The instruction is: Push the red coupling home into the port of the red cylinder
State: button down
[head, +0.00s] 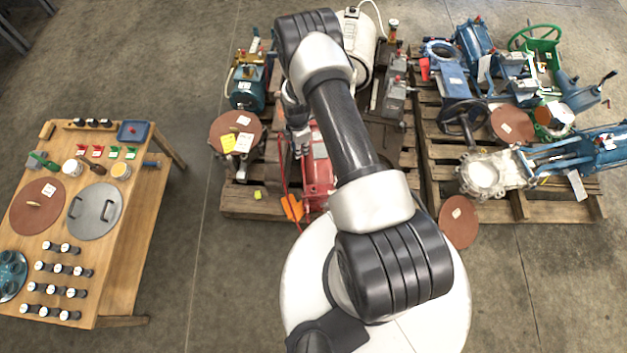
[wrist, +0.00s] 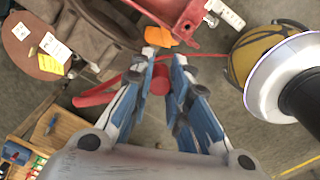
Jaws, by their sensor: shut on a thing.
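The red cylinder (head: 318,172) lies on the left pallet, partly covered by my arm in the head view. Its red end with a pale fitting (wrist: 187,15) shows at the top of the wrist view. My gripper (wrist: 165,62) is shut on the red coupling (wrist: 160,82), a short red piece between the blue-sided fingers. The coupling appears apart from the cylinder, with the fingertips pointing toward it. A red hose (wrist: 96,98) curves in from the left of the gripper.
An orange tag (head: 292,208) hangs by the cylinder, close beyond the fingertips (wrist: 158,37). A brown disc with notes (head: 235,132) lies left of it. The wooden pallet (head: 250,208) carries other machinery. A wooden table (head: 150,215) with small parts stands left; bare floor lies between.

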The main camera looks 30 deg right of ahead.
jog(key=s+d+f+n, duration=0.1)
jog(key=s+f+n, duration=0.1)
jog(key=f, duration=0.5)
jog(key=s+f+n+b, duration=0.1)
jog(key=s+f+n, duration=0.2)
jog(key=f, duration=0.5)
jog(key=shift+s+d+f+n, duration=0.2)
jog(key=shift+s+d+n, duration=0.15)
jog(key=shift+s, duration=0.4)
jog(key=shift+f+b, duration=2.25)
jog(key=shift+f, duration=0.65)
jog(key=shift+f, duration=0.55)
jog(key=c, duration=1.5)
grip_release()
jog(key=shift+o, duration=0.2)
jog(key=shift+r, duration=0.1)
